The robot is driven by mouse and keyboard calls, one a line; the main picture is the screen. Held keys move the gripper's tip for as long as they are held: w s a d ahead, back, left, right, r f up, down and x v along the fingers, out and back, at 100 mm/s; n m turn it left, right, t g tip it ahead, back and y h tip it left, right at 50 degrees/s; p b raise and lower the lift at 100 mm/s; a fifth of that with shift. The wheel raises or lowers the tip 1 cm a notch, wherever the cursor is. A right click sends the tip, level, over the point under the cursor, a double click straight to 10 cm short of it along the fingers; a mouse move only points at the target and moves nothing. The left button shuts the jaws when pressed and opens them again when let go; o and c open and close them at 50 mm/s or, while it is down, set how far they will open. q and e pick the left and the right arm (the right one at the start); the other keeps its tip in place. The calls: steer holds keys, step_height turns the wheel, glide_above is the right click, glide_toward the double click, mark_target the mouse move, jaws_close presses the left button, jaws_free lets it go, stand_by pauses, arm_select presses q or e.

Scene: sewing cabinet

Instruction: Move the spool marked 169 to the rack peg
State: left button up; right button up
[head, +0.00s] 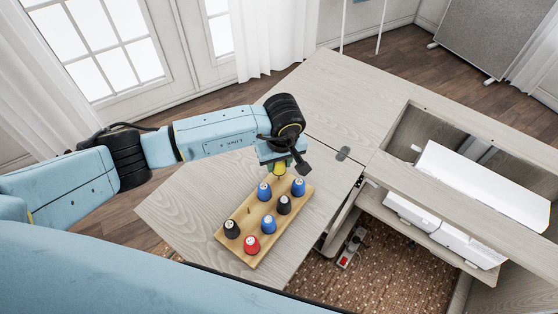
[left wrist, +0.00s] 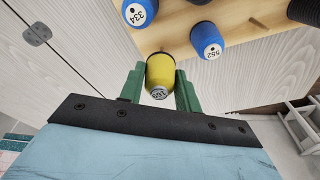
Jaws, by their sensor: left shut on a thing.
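The yellow spool (left wrist: 160,75) is between the green fingers of my left gripper (left wrist: 160,90), which is shut on it. Its end label reads like 169 in the left wrist view. In the head view the spool (head: 279,169) shows just below my left gripper (head: 281,160), by the far end of the wooden rack (head: 262,256). Its exact height above the table is hard to tell. The rack carries several blue, black and red spools. A small bare peg (head: 248,210) seems to show on its left side. My right gripper is not in view.
Close to the held spool are a blue spool marked 552 (left wrist: 207,41) and another marked 334 (left wrist: 139,12). A black spool (head: 231,228) and a red spool (head: 252,244) stand at the near end. The cabinet's open well with a white machine (head: 480,185) lies right.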

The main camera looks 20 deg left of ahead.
arm_select(q)
steer(key=shift+f+b, duration=1.1)
steer(key=shift+f, duration=0.15)
steer(key=o, duration=1)
steer(key=r, duration=0.4)
steer(key=s+r, duration=0.1)
steer(key=r, duration=0.4)
steer(key=d+r, duration=0.1)
steer(key=r, duration=0.3)
steer(key=shift+s+r+p, duration=0.15)
steer(key=shift+s+p, duration=0.15)
